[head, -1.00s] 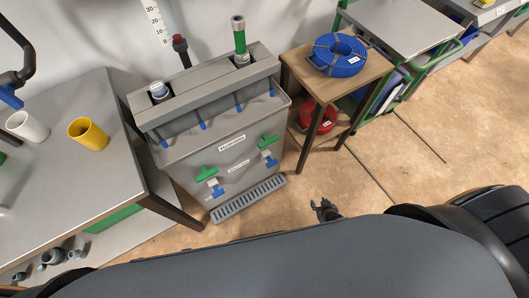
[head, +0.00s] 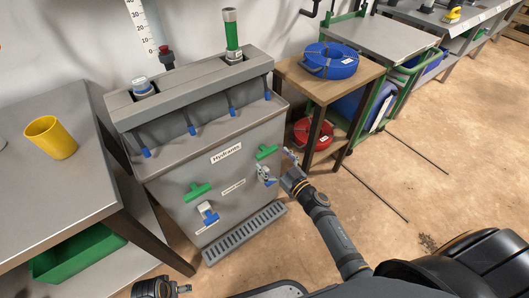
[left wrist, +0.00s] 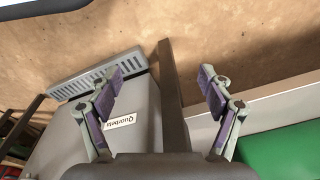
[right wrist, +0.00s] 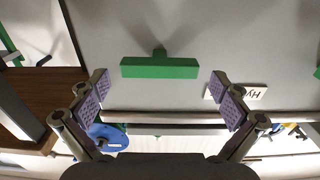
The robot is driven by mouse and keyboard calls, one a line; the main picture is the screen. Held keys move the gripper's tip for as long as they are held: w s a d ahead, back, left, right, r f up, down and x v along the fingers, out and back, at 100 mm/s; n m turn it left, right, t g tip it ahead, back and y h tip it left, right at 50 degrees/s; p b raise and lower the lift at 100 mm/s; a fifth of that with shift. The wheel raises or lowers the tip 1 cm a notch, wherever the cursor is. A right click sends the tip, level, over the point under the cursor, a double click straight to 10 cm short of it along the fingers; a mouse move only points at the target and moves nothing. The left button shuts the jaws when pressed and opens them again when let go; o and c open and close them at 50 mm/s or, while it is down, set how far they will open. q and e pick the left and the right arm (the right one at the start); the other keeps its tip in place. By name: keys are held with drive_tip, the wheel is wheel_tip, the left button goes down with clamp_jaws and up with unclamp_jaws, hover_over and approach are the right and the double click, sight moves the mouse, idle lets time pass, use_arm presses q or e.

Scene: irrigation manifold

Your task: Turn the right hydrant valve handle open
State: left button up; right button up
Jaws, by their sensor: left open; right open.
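The right valve handle, a green bar (head: 266,152), sits on the front of the grey hydrant cabinet (head: 165,183), upper right. My right gripper (head: 279,167) is in front of the cabinet, just right of and below this handle. In the right wrist view the green bar (right wrist: 160,68) lies crosswise just beyond the open fingertips, with nothing between the fingers. A matching left green handle (head: 197,191) is lower left on the cabinet. My left gripper (left wrist: 162,78) is open and empty, low before the cabinet; its fingertips show only partly at the head view's bottom edge.
A blue tap (head: 207,212) hangs below the left handle. A grate (head: 245,233) lies at the cabinet's foot. A metal table (head: 60,190) with a yellow cup (head: 50,137) stands left. A wooden stand (head: 295,76) with a blue hose coil (head: 331,60) stands right.

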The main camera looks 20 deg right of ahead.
sight(268, 154)
drive_tip(key=x, duration=0.4)
drive_tip(key=shift+w, duration=0.2)
use_arm(q)
drive_tip(key=shift+w+d+r, duration=0.1)
drive_tip(key=shift+d+r, duration=0.05)
drive_tip(key=shift+r, duration=0.4)
drive_tip(key=shift+w+d+r, duration=0.1)
drive_tip(key=shift+d+r, duration=0.05)
drive_tip(key=shift+r, duration=0.4)
use_arm(e)
drive_tip(key=c, duration=1)
